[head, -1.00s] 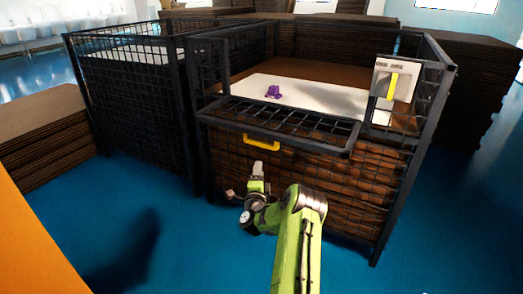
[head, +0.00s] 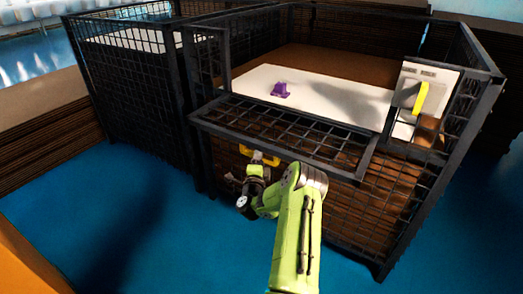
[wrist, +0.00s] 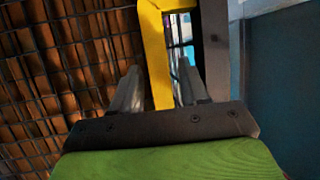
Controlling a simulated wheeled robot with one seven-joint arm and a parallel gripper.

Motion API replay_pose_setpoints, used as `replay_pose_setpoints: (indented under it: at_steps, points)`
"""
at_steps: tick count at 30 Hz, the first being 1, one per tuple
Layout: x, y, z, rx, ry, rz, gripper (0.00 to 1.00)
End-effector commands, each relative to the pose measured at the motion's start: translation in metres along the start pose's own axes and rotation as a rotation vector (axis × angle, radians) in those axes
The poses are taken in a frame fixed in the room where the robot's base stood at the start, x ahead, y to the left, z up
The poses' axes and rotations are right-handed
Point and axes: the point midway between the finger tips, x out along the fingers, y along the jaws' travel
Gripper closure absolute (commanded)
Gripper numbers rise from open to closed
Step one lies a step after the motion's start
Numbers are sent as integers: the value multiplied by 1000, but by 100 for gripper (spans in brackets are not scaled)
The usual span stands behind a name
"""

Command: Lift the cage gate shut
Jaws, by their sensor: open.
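The cage gate (head: 283,128) is a dark mesh flap on the cage front. It is folded down and sticks outward below the opening. Its yellow handle (head: 246,151) hangs at the front bar, partly hidden by my gripper (head: 265,161). In the wrist view the yellow handle (wrist: 154,45) runs down between the two fingers of my gripper (wrist: 158,88). The fingers are open, one on each side of the handle. Whether either finger touches it I cannot tell.
Inside the cage, a purple object (head: 281,90) lies on a white sheet (head: 330,98). A grey box with a yellow lever (head: 420,98) is on the right cage post. Another mesh cage (head: 125,75) stands at left. Blue floor (head: 90,210) is free in front.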

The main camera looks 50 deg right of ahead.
Motion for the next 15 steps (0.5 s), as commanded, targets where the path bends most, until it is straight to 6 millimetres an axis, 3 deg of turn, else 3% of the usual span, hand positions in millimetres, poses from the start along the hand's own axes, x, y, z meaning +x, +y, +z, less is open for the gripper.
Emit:
replay_pose_setpoints:
  at_steps: [6, 15]
  points:
    - [0, 0, 0, 0, 0, 0, 56]
    - [0, 0, 0, 0, 0, 0, 100]
